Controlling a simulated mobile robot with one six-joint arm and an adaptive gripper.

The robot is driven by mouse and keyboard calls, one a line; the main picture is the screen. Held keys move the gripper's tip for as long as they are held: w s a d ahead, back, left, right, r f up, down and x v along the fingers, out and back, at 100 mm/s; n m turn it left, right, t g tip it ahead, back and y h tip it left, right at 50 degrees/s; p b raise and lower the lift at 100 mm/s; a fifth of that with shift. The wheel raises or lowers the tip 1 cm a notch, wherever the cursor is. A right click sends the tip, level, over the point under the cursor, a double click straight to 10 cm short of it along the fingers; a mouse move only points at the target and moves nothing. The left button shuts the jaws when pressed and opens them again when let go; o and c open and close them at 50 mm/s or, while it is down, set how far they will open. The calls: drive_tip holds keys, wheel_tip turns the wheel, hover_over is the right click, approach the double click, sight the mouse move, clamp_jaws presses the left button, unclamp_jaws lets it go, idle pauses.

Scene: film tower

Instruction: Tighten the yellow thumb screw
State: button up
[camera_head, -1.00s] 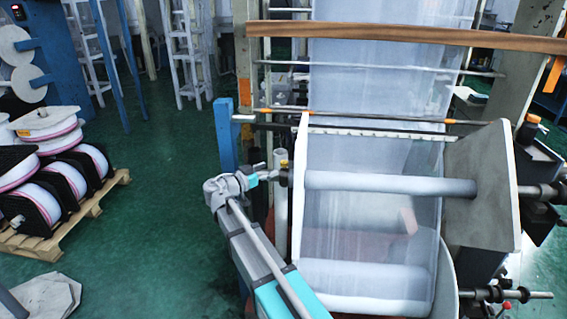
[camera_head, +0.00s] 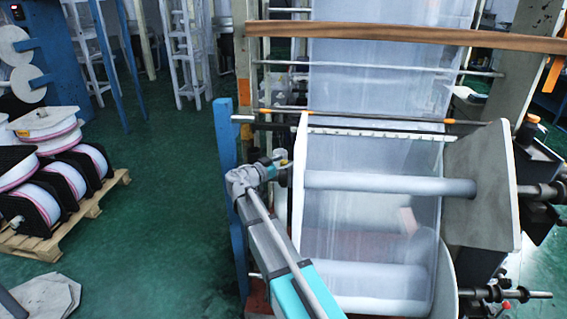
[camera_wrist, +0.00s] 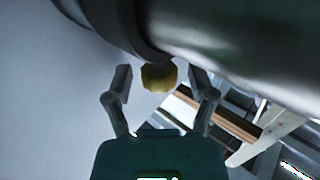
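The yellow thumb screw (camera_wrist: 158,77) shows in the wrist view as a small faceted yellow knob below a large dark, rounded metal part. My gripper (camera_wrist: 160,82) is open, with one finger on each side of the screw in the picture. Gaps show between the screw and both fingers, and I cannot tell how far in depth the fingertips are from it. In the head view my gripper (camera_head: 284,161) is beside the left side plate of the film machine, near the left end of the upper roller.
The upper roller (camera_head: 390,184) and the white left side plate (camera_head: 299,190) are close to my gripper. A blue post (camera_head: 225,150) stands just left of my arm. Film reels (camera_head: 85,160) on a pallet are farther left, with clear green floor between.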

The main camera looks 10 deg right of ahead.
clamp_jaws()
drive_tip(key=shift+w, duration=0.1)
drive_tip(key=shift+w+a+m+g+h, duration=0.1)
drive_tip(key=shift+m+g+h, duration=0.2)
drive_tip(key=shift+m+g, duration=0.3)
drive_tip(key=m+g+h, duration=0.1)
drive_tip(key=g, duration=0.2)
drive_tip(key=shift+m, duration=0.3)
drive_tip(key=shift+m+g+h, duration=0.3)
drive_tip(key=shift+m+g, duration=0.6)
drive_tip(key=shift+g, duration=0.6)
drive_tip(key=shift+s, duration=0.2)
drive_tip(key=shift+o, duration=0.2)
unclamp_jaws()
